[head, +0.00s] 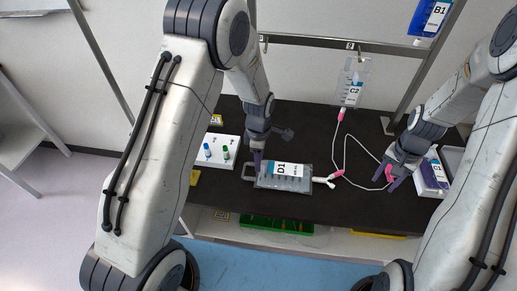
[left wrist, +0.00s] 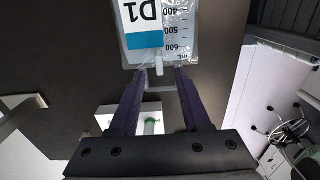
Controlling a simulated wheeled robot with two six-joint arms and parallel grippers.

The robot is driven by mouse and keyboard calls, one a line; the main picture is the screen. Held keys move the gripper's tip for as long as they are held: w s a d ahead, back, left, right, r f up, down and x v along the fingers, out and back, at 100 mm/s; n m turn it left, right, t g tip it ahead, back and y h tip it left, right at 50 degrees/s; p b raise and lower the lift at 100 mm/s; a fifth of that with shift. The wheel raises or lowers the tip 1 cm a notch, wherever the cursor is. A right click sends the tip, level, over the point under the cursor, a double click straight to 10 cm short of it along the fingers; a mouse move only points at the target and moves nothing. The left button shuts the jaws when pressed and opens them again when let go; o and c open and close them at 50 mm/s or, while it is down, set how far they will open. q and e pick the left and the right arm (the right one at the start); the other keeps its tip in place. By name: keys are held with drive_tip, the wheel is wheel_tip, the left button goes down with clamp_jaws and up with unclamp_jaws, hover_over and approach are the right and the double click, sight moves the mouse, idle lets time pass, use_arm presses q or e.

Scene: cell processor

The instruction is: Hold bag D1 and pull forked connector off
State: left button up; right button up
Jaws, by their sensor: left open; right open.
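Bag D1 (head: 290,184) lies flat on the dark table, its label facing up; its end also shows in the left wrist view (left wrist: 182,45). My left gripper (head: 257,162) is open over the left end of the bag, with its fingertips (left wrist: 161,74) on either side of the bag's end loop. The white forked connector (head: 324,180) is at the bag's right end, with a pink piece (head: 339,174) and thin tubing beside it. My right gripper (head: 391,181) is open to the right, with a pink tube end (head: 388,172) at its fingers; I cannot tell whether they touch.
Bag C2 (head: 354,75) hangs from the rail, its tube running down to the table. Bag B1 (head: 432,16) hangs at upper right. A white box labelled C1 (head: 434,178) stands beside my right gripper. A white block (head: 220,141) with coloured caps stands at left. A green tray (head: 275,225) sits below the front edge.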

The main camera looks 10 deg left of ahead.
use_arm(q)
drive_tip(key=shift+f, duration=1.4)
clamp_jaws()
idle(3.0)
